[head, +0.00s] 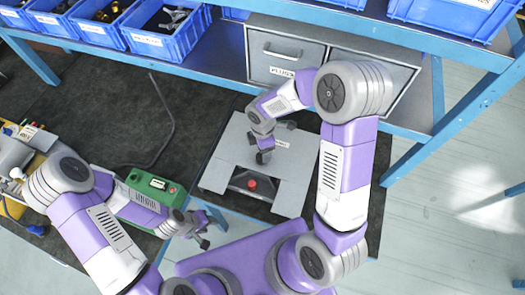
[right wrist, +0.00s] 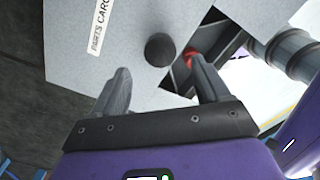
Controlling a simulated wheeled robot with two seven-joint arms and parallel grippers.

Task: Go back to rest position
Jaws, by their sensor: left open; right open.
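My left gripper (head: 205,230) is open and empty in the head view, low at the centre-left, just right of a green box (head: 152,186). My right gripper (head: 263,156) is over a grey panel unit (head: 225,165) on the dark bench mat. In the right wrist view its two fingers (right wrist: 160,85) are apart with nothing between them. A dark round knob (right wrist: 160,50) on the grey surface shows just beyond the fingertips. A red button (head: 252,184) sits in a recess of the unit; it also shows in the right wrist view (right wrist: 189,56). Whether the fingers touch the panel is unclear.
Blue bins (head: 165,30) with parts line the back shelf. Grey drawers (head: 285,58) stand behind the panel unit. A dark cable (head: 165,110) lies on the mat (head: 95,110). Blue bench posts (head: 470,115) stand at the right, with open floor (head: 460,200) beyond.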

